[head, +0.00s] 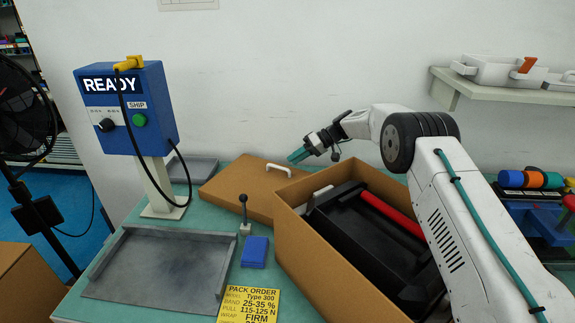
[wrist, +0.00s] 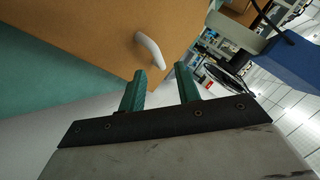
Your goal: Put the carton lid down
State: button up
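The carton lid (head: 240,188) is a flat brown board with a white handle (head: 279,169). It lies on the teal bench behind and left of the open carton (head: 352,270). In the wrist view the lid (wrist: 95,40) and its white handle (wrist: 149,50) show beyond the fingers. My gripper (head: 297,156) is above the lid's far right side, close to the handle but apart from it. In the wrist view my gripper (wrist: 158,82) has its two green fingers spread with nothing between them. The carton holds a black case with a red bar (head: 395,215).
A blue control box (head: 127,110) marked READY stands at the left. A grey metal tray (head: 160,262), a small lever (head: 244,215), a blue block (head: 255,252) and a yellow order card (head: 249,304) are in front. A wall shelf (head: 510,92) is at the upper right.

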jog(key=v, duration=0.6)
jog(key=shift+d+r, duration=0.2)
jog(key=shift+d, duration=0.05)
jog(key=s+d+r+m+t+h, duration=0.1)
jog(key=s+d+r+m+h, duration=0.3)
jog(key=s+r, duration=0.85)
jog(key=s+d+r+m+t+h, duration=0.1)
jog(key=s+d+r, duration=0.6)
jog(key=s+r, duration=0.5)
jog(key=s+d+m+h, duration=0.1)
jog(key=s+d+h, duration=0.15)
jog(key=s, duration=0.75)
jog(key=s+d+m+h, duration=0.1)
jog(key=s+d, duration=0.2)
jog(key=s, duration=0.7)
jog(key=s+d+f+m+h, duration=0.1)
jog(key=s+d+f, duration=0.2)
jog(key=s, duration=0.4)
jog(key=s+d+f+m+t+h, duration=0.1)
jog(key=s+f, duration=0.3)
jog(key=s, duration=0.4)
jog(key=shift+s+d+m+t, duration=0.3)
jog(key=shift+d, duration=0.6)
